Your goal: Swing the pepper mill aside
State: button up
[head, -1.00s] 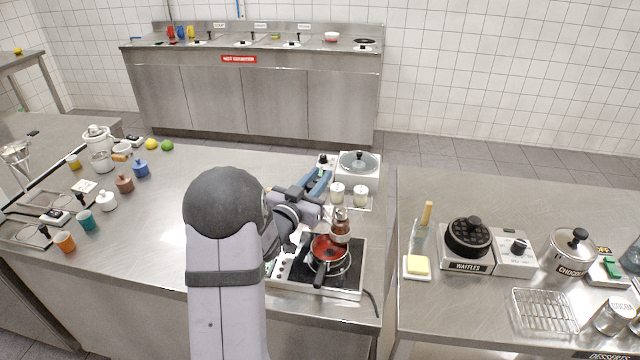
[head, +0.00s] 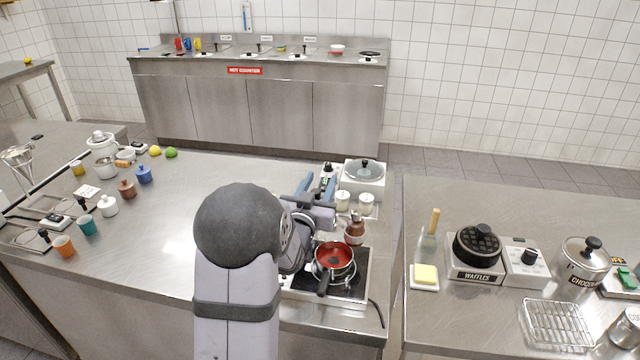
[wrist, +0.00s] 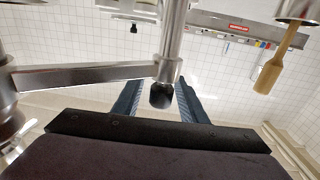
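The pepper mill (head: 355,231) is a small brown piece with a greyish top. In the head view it stands out at the right rear of the red pan (head: 348,257). My gripper (head: 316,186) is to the left of the mill and extends toward the back; its two blue fingers are apart. In the wrist view my gripper (wrist: 160,101) shows a dark ball-ended metal post (wrist: 171,45) in line with the gap between the fingers. A metal bar (wrist: 85,78) runs left from that post. I cannot tell whether these parts belong to the mill or whether a finger touches anything.
The pan sits on a black hob (head: 350,288). Two white jars (head: 343,201) and a white appliance with a glass lid (head: 363,184) stand behind. A wooden handle (wrist: 270,75) shows at the right of the wrist view. The worktop left of my arm has clear room (head: 190,215).

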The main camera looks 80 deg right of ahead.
jog(key=a+b, duration=0.2)
jog(key=a, duration=0.5)
jog(key=shift+w+a, duration=0.2)
jog(key=shift+w, duration=0.05)
jog(key=shift+c, duration=0.4)
jog(key=shift+w+r, duration=0.1)
jog(key=shift+r, duration=0.05)
grip_shut()
jog(key=w+a+f+m+g+y+p, duration=0.1)
jog(key=a+m+g, duration=0.1)
jog(key=a, duration=0.3)
jog(key=w+a+f+m+g+y+p, duration=0.1)
jog(key=a+m+g+p, duration=0.1)
jog(key=a+g, duration=0.2)
jog(key=w+a+f+m+g+y+p, duration=0.1)
jog(key=w+a+m+g+p, duration=0.1)
jog(key=a, duration=0.4)
jog(key=shift+a+f+g, duration=0.2)
jog(key=shift+f+g, duration=0.2)
jog(key=shift+g, duration=0.3)
jog(key=shift+s+a+m+y, duration=0.1)
jog(key=shift+a+m+y, duration=0.2)
jog(key=shift+a+y, duration=0.1)
